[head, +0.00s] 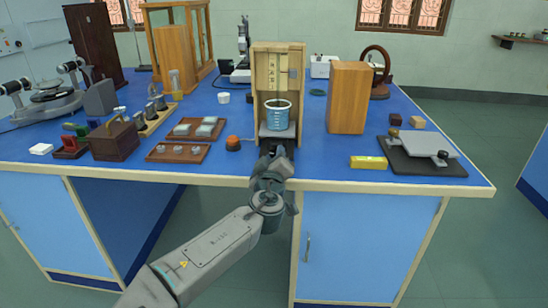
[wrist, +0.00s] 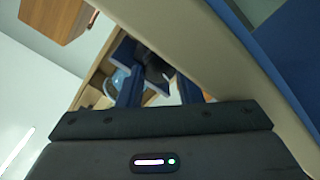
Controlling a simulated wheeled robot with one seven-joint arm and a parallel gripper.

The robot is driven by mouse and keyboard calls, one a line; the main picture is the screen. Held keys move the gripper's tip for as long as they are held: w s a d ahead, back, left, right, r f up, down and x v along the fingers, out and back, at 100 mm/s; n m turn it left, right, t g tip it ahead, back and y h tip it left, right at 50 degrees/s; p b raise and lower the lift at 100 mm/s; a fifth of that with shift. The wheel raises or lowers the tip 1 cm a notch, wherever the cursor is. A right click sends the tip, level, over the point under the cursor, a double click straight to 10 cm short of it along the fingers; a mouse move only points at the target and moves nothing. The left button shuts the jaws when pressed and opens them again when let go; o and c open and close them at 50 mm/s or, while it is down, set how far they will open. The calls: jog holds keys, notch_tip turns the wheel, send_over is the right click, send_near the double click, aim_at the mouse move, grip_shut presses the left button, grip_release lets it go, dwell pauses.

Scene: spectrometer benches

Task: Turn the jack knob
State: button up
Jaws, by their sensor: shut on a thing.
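A beaker of blue liquid (head: 277,114) stands on a small grey platform (head: 278,133) inside an upright wooden frame (head: 262,72) with a yellow scale. My gripper (head: 273,152) is at the table's front edge, just below this platform. In the wrist view my gripper (wrist: 152,68) has its two blue fingers shut on a dark knob (wrist: 156,74), which looks like the jack knob. The knob is hidden by my gripper in the head view. The beaker also shows in the wrist view (wrist: 118,78), behind the fingers.
A plain wooden block (head: 347,97) stands right of the frame. A yellow block (head: 369,162) and a grey plate on a dark base (head: 427,145) lie further right. An orange-topped item (head: 233,143) and trays (head: 178,153) are on the left. The table edge (head: 345,187) runs under my wrist.

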jog(key=o, duration=1)
jog(key=shift+f, duration=0.1)
